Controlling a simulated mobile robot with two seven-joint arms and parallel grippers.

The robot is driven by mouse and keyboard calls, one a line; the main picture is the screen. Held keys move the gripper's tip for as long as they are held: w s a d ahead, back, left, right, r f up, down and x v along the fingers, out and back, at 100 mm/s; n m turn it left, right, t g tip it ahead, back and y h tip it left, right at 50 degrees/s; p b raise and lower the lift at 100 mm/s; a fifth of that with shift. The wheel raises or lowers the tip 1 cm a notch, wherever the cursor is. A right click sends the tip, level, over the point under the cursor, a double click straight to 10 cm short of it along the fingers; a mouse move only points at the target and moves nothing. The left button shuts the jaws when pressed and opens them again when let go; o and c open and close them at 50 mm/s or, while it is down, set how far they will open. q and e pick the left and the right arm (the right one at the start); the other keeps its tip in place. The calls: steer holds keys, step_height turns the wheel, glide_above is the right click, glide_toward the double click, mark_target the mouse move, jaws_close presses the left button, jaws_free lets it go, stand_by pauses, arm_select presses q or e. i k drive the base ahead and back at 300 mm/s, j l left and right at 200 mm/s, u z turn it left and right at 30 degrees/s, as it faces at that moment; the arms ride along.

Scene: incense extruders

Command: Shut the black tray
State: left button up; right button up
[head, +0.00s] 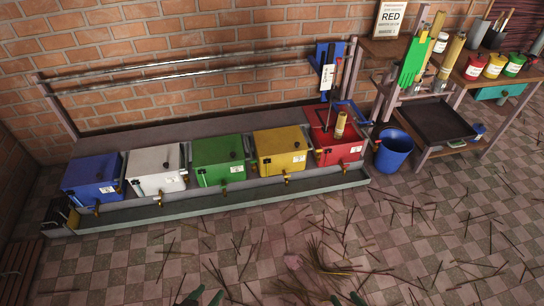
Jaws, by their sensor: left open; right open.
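A black tray (440,121) sits on the middle level of the wooden rack at the right, with its open top showing. A small black box-like part (58,214) with a yellowish piece is at the left end of the long trough; I cannot tell whether it is a tray. My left gripper (203,295) and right gripper (346,299) show only as fingertips at the bottom edge, over the floor. Both are open and empty, far from the rack and the bench.
Blue (92,176), white (155,166), green (218,158), yellow (279,150) and red (340,144) boxes stand along the bench behind the trough (215,203). A blue bucket (393,152) stands beside the rack. Thin sticks (325,265) litter the tiled floor.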

mark_target(436, 124)
steer(key=z, duration=1.3)
steer(key=i+u, duration=0.1)
steer(key=i, duration=0.35)
steer(key=i+l+u, duration=0.1)
steer(key=i, duration=0.35)
steer(key=l, duration=0.1)
